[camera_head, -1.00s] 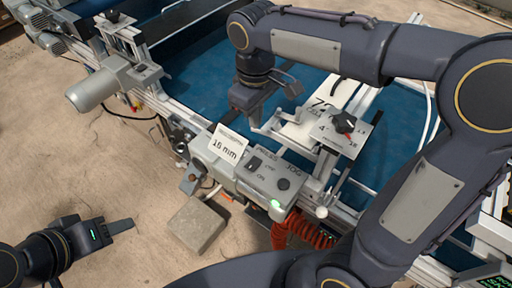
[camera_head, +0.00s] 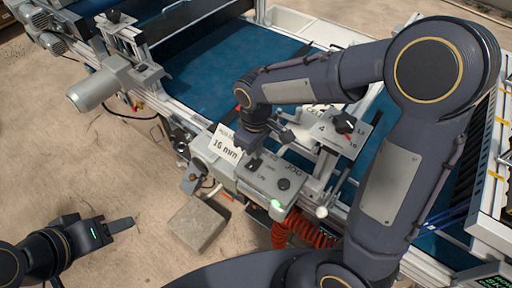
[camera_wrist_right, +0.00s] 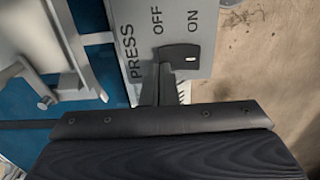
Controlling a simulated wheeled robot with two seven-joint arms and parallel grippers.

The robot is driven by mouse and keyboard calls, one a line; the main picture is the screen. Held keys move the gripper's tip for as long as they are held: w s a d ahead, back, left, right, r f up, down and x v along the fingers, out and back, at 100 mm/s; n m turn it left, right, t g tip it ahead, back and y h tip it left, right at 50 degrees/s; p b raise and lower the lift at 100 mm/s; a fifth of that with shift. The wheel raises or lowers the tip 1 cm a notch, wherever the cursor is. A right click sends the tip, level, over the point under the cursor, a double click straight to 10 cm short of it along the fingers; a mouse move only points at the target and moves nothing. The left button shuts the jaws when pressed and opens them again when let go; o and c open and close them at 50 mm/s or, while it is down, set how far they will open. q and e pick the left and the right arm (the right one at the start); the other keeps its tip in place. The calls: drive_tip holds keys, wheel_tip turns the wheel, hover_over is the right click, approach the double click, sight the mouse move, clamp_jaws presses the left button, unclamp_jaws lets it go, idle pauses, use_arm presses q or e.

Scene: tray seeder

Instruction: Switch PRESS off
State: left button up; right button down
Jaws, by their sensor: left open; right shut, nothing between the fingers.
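The PRESS switch is a black rocker (camera_wrist_right: 186,56) on a grey panel in the right wrist view, with OFF printed toward its left end and ON toward its right. A small pale mark shows at its ON end. My right gripper (camera_wrist_right: 157,82) is shut and empty, its fingertips right at the OFF end of the rocker; I cannot tell whether they touch it. In the head view, my right gripper (camera_head: 251,152) is over the upper left of the grey control box (camera_head: 262,187) and partly hides the switch. My left gripper (camera_head: 122,226) is open and empty at the lower left, far from the box.
A round black JOG knob (camera_head: 284,184) and a lit green lamp (camera_head: 276,204) are on the same box. A white "16 mm" card (camera_head: 226,146) stands just left of my right gripper. A dial plate (camera_head: 340,132) is to the right. Orange coiled hose (camera_head: 300,232) hangs below.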

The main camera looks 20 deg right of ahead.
drive_tip(key=shift+d, duration=0.1)
drive_tip(key=shift+f, duration=0.2)
drive_tip(key=shift+s+a+r+p, duration=0.3)
drive_tip(key=shift+s+a+r, duration=0.1)
drive_tip(key=shift+a, duration=0.2)
